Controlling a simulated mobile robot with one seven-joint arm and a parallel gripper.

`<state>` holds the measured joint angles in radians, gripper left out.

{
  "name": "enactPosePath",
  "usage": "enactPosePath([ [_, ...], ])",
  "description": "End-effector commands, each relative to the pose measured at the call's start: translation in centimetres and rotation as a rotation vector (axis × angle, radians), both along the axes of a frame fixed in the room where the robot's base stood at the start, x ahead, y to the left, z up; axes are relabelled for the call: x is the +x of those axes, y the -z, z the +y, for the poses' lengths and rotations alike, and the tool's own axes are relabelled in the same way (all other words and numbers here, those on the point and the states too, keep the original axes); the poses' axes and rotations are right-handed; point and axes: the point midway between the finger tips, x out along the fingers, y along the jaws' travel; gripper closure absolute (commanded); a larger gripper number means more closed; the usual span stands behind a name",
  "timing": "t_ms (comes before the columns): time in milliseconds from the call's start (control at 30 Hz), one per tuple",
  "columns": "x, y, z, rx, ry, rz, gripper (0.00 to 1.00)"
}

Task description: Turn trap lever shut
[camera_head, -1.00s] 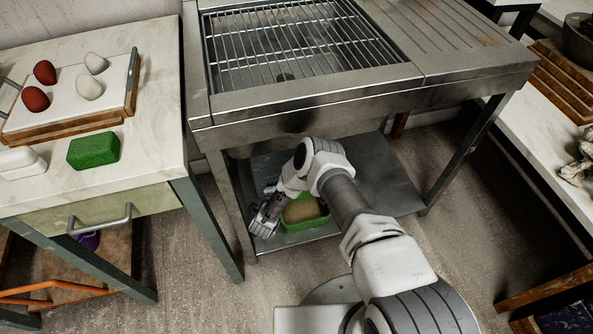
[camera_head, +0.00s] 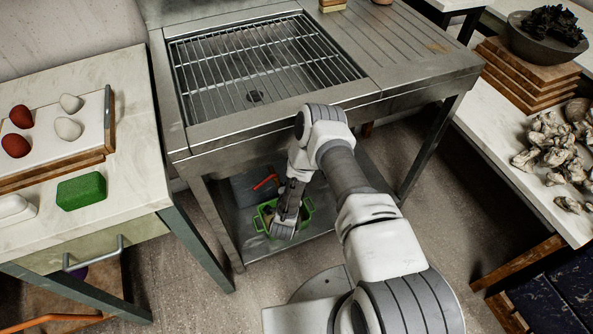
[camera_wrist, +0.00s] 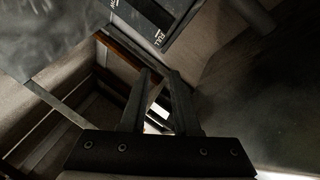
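The red lever (camera_head: 266,181) shows in the head view on a dark grey box (camera_head: 244,191) under the metal sink. It slants up to the right, just left of my arm. In the wrist view, my gripper (camera_wrist: 161,72) is open and empty, its two dark fingers apart. A dark plate with pale lettering (camera_wrist: 160,22), partly reading "FULL", lies beyond the fingertips. I cannot make out the lever in the wrist view. In the head view my arm's lower end is over the green tub, and the fingertips cannot be made out.
A green tub (camera_head: 307,212) stands on the lower shelf (camera_head: 320,228), close to my arm. The sink (camera_head: 160,108) overhangs the shelf, and its legs bound the space. A counter (camera_head: 135,190) stands at left and another (camera_head: 490,125) at right.

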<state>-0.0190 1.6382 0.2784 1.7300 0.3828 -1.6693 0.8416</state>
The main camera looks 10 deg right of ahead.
Motion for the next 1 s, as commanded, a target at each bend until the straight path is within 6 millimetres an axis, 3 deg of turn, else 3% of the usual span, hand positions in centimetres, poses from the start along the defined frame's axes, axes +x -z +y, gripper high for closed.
enactPosePath([
  [233,0.0,0.0,-0.1,0.000,0.000,0.000,0.72],
  [400,-0.4,1.2,-0.7,0.071,0.013,0.031,1.00],
  [467,-0.8,2.5,-1.1,0.155,0.028,0.064,1.00],
  [600,-2.4,6.1,-1.6,0.463,0.081,0.167,1.00],
  [733,-4.1,8.3,-0.9,0.792,0.141,0.257,1.00],
  [867,-5.6,8.8,0.5,1.107,0.199,0.333,1.00],
  [1000,-6.8,7.8,2.1,1.414,0.248,0.403,1.00],
])
